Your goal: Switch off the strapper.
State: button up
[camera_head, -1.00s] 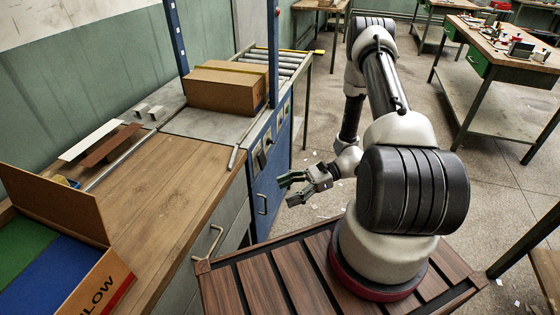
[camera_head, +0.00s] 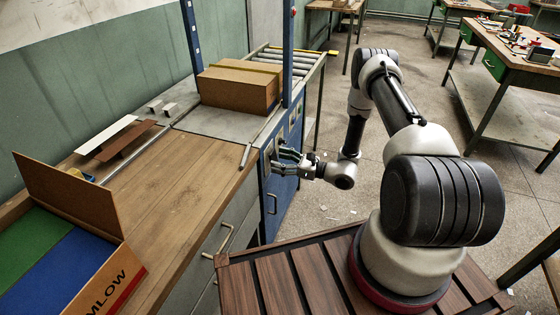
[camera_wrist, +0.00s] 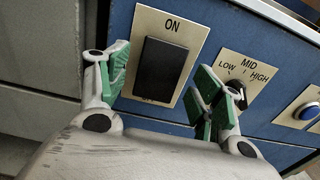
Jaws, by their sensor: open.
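The strapper (camera_head: 283,208) is the blue cabinet at the end of the bench; its blue front panel also fills much of the wrist view (camera_wrist: 225,28). A black rocker switch (camera_wrist: 160,68) sits on a cream plate marked ON at its top; the lettering at the plate's bottom is too small and dark to read. My gripper (camera_head: 283,158) is at the panel. In the wrist view my gripper (camera_wrist: 160,80) is open, its green-padded fingers on either side of the switch. Nothing is held. I cannot tell whether the fingers touch the panel or which way the rocker is tipped.
A LOW-MID-HIGH dial (camera_wrist: 237,92) is close to the right finger, with a blue button (camera_wrist: 311,110) further right. A cardboard box (camera_head: 238,87) sits on the strapper under the blue posts. The wooden bench (camera_head: 165,175) and an open carton (camera_head: 70,190) are at left.

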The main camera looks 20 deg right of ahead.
jog(key=shift+w+a, duration=0.15)
jog(key=shift+a, duration=0.05)
jog(key=c, duration=1)
jog(key=shift+f+t+y, duration=0.4)
jog(key=shift+t+y, duration=0.2)
jog(key=shift+y, duration=0.2)
jog(key=shift+f+t+y, duration=0.15)
jog(key=shift+t+y, duration=0.55)
jog(key=shift+y, duration=0.3)
jog(key=o, duration=1)
jog(key=v, duration=1.2)
